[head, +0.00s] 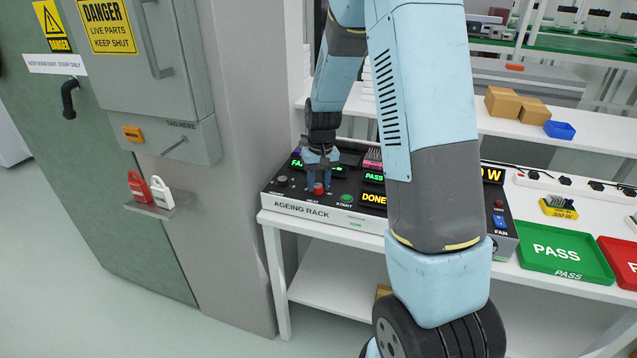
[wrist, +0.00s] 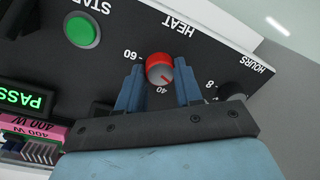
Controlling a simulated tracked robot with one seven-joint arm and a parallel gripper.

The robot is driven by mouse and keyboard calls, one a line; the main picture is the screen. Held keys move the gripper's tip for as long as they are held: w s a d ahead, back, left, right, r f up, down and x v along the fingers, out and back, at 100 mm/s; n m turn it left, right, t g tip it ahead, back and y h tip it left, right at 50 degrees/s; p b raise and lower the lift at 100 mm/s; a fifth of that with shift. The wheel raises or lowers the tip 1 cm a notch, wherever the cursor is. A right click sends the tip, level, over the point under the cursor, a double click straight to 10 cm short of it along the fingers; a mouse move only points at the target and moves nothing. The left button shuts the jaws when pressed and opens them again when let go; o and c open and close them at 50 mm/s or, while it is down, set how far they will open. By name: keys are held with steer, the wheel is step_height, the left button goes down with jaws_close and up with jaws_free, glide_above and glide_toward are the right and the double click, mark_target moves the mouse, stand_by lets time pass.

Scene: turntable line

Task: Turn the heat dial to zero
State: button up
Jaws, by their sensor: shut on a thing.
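The heat dial (wrist: 160,67) is a red knob with a grey face on the black top of the ageing rack (head: 300,209). In the wrist view the lettering is upside down; HEAT, 60 and 40 show around the dial, and the rest of its scale is hidden. The dial's pointer is too small to read surely. My gripper (wrist: 159,78) has one blue finger on each side of the dial and is shut on it. In the head view my gripper (head: 319,180) reaches down onto the red dial (head: 318,190) at the rack's front.
A dark HOURS knob (wrist: 232,90) and a green START button (wrist: 82,30) flank the dial. A grey cabinet (head: 150,60) with red and white padlocks on a ledge stands left. A green PASS tray (head: 568,274) lies right on the bench.

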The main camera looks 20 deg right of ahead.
mark_target(320, 184)
steer(key=shift+w+n, duration=0.15)
steer(key=shift+n, duration=1.95)
steer(key=o, duration=1)
steer(key=shift+r, duration=0.1)
steer(key=r, duration=1.3)
steer(key=shift+w+d+r, duration=0.1)
steer(key=shift+d+r, duration=0.15)
steer(key=shift+d, duration=0.1)
